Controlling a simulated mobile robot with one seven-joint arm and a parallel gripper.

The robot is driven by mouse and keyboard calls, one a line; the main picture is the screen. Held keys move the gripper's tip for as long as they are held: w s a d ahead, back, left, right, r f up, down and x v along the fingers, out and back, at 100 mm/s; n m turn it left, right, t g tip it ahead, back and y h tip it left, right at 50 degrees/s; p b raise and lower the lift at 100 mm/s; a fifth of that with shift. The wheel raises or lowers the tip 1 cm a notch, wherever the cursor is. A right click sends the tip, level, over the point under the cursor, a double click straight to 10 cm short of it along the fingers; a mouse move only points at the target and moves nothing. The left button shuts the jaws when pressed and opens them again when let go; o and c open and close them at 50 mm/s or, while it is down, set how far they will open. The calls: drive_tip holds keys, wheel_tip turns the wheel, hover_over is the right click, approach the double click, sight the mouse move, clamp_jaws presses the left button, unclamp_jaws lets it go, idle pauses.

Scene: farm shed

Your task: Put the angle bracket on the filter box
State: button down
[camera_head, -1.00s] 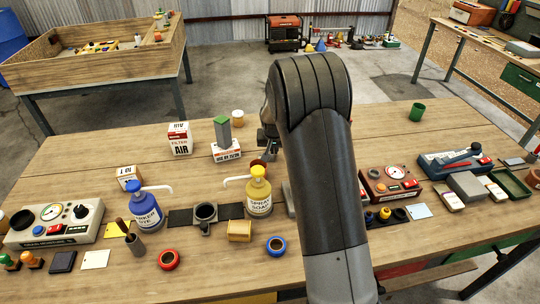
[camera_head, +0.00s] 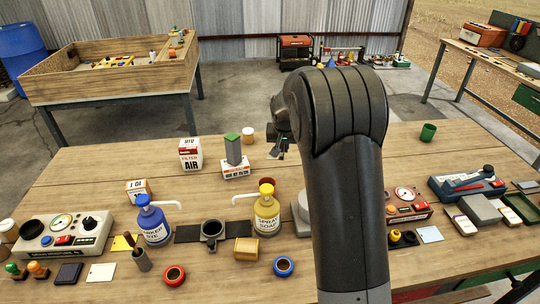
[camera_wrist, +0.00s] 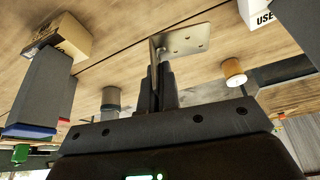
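The filter box (camera_head: 190,161), white with red print reading AIR FILTER, stands upright at the back left of the workbench in the head view. My gripper (camera_head: 281,146) is right of it, over the back of the bench, partly hidden by my arm. In the wrist view my gripper (camera_wrist: 158,82) is shut on the angle bracket (camera_wrist: 184,40), a bent metal plate with several holes. The bracket sticks out beyond the fingertips and is clear of the filter box.
A white box (camera_head: 235,175) bearing a green-topped grey block (camera_head: 233,151) stands between the filter box and my gripper. Blue (camera_head: 153,226) and yellow (camera_head: 267,215) pump bottles stand nearer. Bare bench lies left of the filter box.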

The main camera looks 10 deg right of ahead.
wheel_tip(320, 180, up, 17)
drive_tip(key=n+y, duration=0.1)
drive_tip(key=n, duration=0.1)
hover_over(197, 139)
drive_tip(key=s, duration=0.2)
wheel_tip(197, 139, down, 12)
drive_tip(key=shift+w+d+r, duration=0.1)
drive_tip(key=shift+f, duration=2)
drive_tip(key=c, duration=2.1)
unclamp_jaws()
drive_tip(key=shift+f, duration=0.15)
drive_tip(key=o, duration=0.4)
